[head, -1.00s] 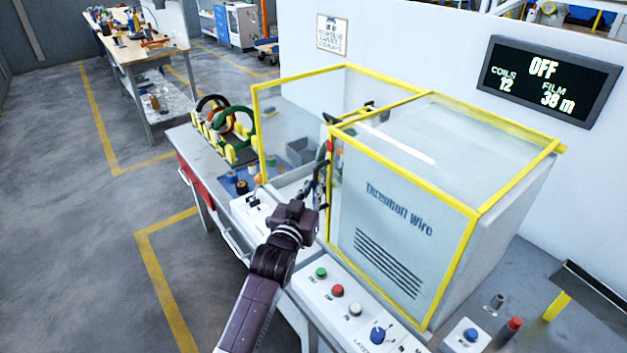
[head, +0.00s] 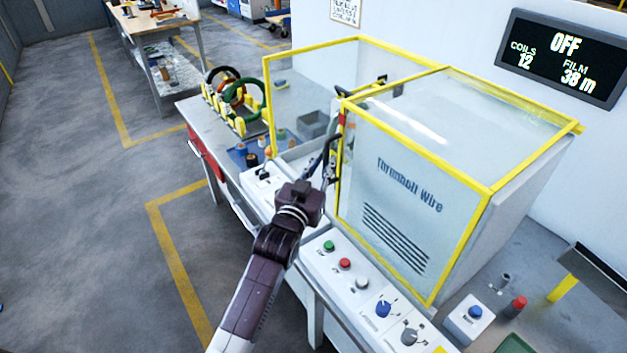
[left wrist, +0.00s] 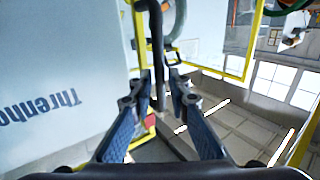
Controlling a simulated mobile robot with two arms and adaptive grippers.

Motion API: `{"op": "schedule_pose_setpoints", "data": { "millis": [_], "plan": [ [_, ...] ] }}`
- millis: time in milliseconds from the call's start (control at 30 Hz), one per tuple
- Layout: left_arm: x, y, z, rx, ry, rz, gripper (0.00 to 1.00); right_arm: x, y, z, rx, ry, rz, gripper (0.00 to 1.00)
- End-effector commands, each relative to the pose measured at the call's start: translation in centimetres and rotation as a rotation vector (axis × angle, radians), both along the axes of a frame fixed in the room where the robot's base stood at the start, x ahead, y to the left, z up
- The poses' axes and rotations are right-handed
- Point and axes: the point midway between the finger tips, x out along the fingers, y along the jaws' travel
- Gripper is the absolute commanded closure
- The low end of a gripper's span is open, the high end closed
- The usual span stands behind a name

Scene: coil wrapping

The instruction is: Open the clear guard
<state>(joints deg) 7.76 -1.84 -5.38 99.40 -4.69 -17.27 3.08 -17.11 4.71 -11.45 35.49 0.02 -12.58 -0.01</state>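The clear guard (head: 460,100) has clear panels in a yellow frame and sits over the grey housing marked "Threnholl Wire" at the right. Its dark upright handle (head: 331,150) is by its left front edge. The handle also shows as a dark bar in the left wrist view (left wrist: 156,50). My left gripper (head: 329,165) is at the handle, partly hidden by my own arm. In the left wrist view the fingers (left wrist: 158,88) stand apart, one on each side of the bar, with gaps visible. My right gripper is not in view.
A yellow-edged clear frame (head: 267,100) stands left of the housing, its front side uncovered. A control panel (head: 362,283) with buttons and knobs runs along the front. Coils (head: 238,95) stand in a rack at the bench's left. The floor (head: 90,230) at left is clear.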

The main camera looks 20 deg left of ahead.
Motion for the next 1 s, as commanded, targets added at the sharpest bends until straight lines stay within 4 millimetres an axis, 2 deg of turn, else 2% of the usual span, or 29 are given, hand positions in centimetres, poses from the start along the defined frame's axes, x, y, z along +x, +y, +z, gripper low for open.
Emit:
{"op": "schedule_pose_setpoints", "data": {
  "millis": [300,500,700,1000],
  "plan": [
    [-6.3,0.4,-0.2,0.0,0.003,0.0,0.84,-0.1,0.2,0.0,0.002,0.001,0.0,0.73],
    [-8.7,0.6,-0.1,0.0,0.002,0.0,0.84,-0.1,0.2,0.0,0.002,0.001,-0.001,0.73],
    [-9.6,0.7,0.0,0.0,0.0,0.0,0.84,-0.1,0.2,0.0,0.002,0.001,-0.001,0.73],
    [-9.6,0.7,0.0,0.0,0.001,0.0,0.84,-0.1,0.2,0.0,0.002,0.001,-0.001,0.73]
  ]
}}
